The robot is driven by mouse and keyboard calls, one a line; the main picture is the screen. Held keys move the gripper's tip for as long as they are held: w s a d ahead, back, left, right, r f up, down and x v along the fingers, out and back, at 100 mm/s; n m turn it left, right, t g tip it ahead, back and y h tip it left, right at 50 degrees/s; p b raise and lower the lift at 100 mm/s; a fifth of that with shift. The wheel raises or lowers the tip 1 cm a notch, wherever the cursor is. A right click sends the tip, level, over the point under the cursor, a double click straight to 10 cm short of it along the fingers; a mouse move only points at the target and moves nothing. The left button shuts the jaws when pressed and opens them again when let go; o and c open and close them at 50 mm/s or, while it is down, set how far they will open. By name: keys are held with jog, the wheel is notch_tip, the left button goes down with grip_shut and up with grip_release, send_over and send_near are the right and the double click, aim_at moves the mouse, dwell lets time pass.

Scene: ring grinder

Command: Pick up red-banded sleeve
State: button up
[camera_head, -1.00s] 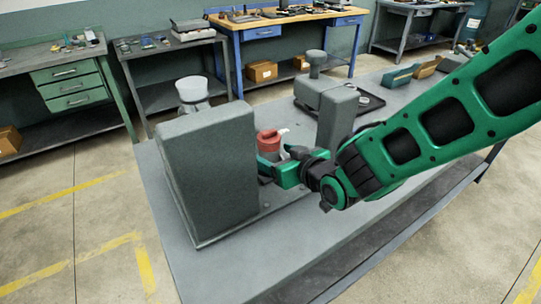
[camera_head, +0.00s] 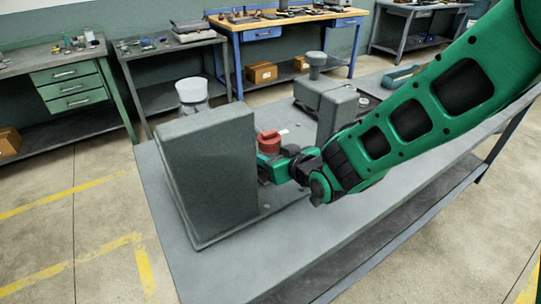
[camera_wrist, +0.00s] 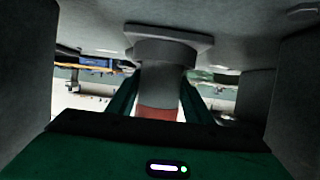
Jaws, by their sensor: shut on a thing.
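The red-banded sleeve (camera_head: 267,142) shows its red part just above and behind my gripper (camera_head: 266,163) in the head view, beside the tall grey block. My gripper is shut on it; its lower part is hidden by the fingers. In the wrist view a red band (camera_wrist: 158,114) sits between the two green fingers of my gripper (camera_wrist: 160,100). A grey cylinder (camera_wrist: 162,82) with a wide flange lines up with the band. I cannot tell whether the sleeve touches that flanged part.
The tall grey block (camera_head: 207,172) stands close left of my gripper. A second grey machine part (camera_head: 335,110) stands behind and right. A white cup-like piece (camera_head: 191,90) is behind the block. The grey table (camera_head: 330,212) is clear in front of my arm.

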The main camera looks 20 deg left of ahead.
aim_at(269, 132)
notch_tip(269, 132, up, 10)
jog(key=shift+r, duration=0.1)
dwell(0.4)
jog(key=shift+f, duration=0.2)
